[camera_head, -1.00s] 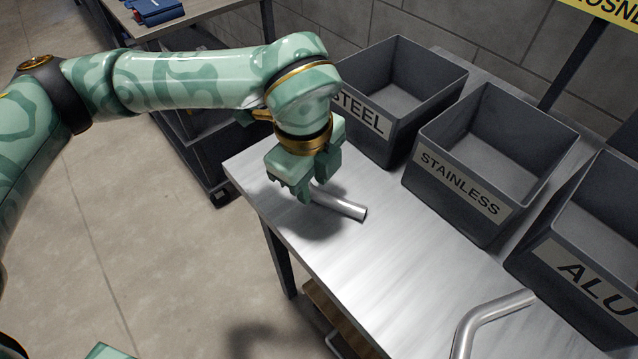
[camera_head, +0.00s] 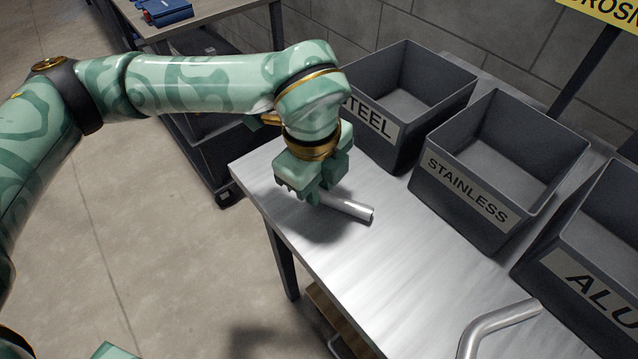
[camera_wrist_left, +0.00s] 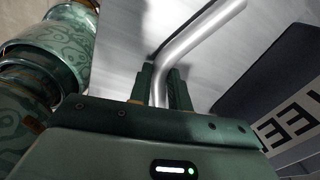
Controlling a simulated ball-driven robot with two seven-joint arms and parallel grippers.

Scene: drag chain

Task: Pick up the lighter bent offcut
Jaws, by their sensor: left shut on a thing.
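A bent silver tube offcut (camera_head: 352,209) is at the far left end of the metal table. My left gripper (camera_head: 316,193) points down and is shut on this offcut. In the left wrist view the offcut (camera_wrist_left: 195,35) runs from between the fingers (camera_wrist_left: 160,90) up to the right, with a bend. It is at or just above the tabletop; I cannot tell which. A second bent offcut (camera_head: 497,322) lies on the table at the lower right, partly cut off by the frame. The pictures do not show which is lighter. My right gripper is not in view.
Grey bins stand along the table's back: STEEL (camera_head: 377,122) right beside my left gripper, STAINLESS (camera_head: 466,190) in the middle, ALU (camera_head: 590,285) at the right. The table's middle (camera_head: 410,265) is clear. A workbench (camera_head: 215,15) stands behind my left arm.

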